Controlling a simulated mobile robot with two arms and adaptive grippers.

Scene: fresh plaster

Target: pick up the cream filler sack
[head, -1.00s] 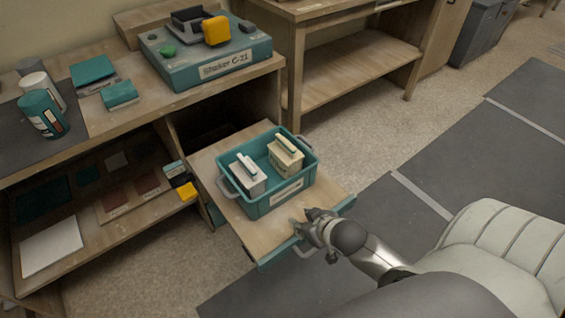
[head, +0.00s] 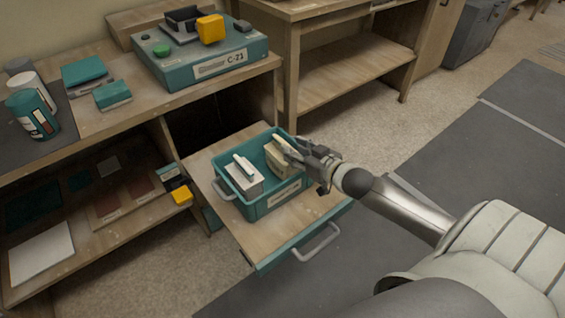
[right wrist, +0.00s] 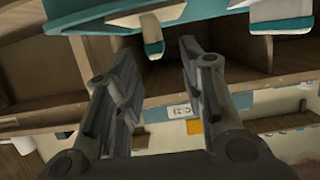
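The cream filler sack (head: 277,161) stands in a teal crate (head: 267,208), on the right beside a white sack (head: 243,178). My right gripper (head: 291,150) is over the crate's right side, with its fingertips close beside the cream sack's top and partly covering it. Contact cannot be told. In the right wrist view, which looks upside down, the fingers (right wrist: 155,70) are spread with nothing between them. The cream sack (right wrist: 143,20) with its teal top strip shows just beyond the tips. My left gripper is not in view.
The crate stands on a pulled-out wooden drawer (head: 232,232) with a grey handle (head: 318,243). A bench with a teal shaker (head: 200,72) is behind it, and an open shelf (head: 150,212) is at left.

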